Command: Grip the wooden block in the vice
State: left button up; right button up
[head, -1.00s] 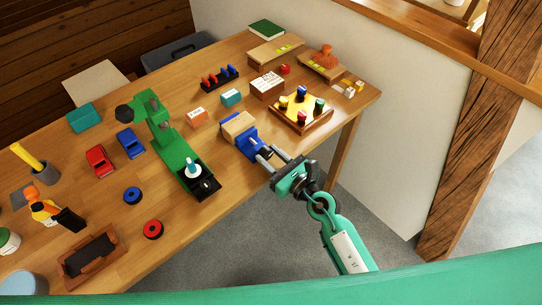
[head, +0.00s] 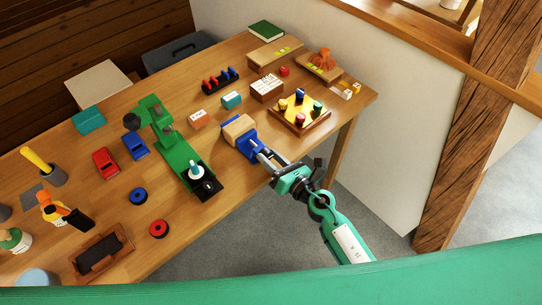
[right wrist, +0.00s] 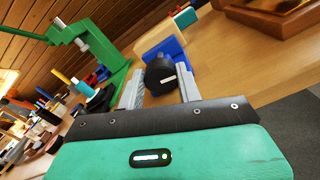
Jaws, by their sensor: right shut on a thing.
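The blue vice (head: 243,146) is at the front edge of the table, and the pale wooden block (head: 238,127) sits at its jaws. In the right wrist view the block (right wrist: 154,36) is behind the blue jaw (right wrist: 174,50); I cannot tell whether it is clamped tight. My right gripper (head: 263,158) is at the vice's near end, shut on the black knob of the vice handle. In the right wrist view the knob (right wrist: 160,75), with a white mark, sits between the two grey fingers. My left gripper is in neither view.
A green press (head: 175,150) stands left of the vice. A wooden tray (head: 300,118) with coloured pegs is to its right. An orange-white box (head: 198,118) and a teal box (head: 232,99) lie behind. Open floor is in front of the table edge.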

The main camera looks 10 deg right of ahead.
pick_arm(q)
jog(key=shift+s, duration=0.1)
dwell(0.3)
pick_arm(e)
jog(key=o, duration=1)
jog(key=shift+s+d+f, duration=0.1)
jog(key=shift+s+d, duration=0.15)
jog(key=shift+s, duration=0.05)
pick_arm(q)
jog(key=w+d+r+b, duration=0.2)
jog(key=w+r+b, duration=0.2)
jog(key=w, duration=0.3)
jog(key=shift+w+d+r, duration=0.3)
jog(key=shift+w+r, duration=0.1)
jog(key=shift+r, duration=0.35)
pick_arm(e)
jog(key=v, duration=1.3)
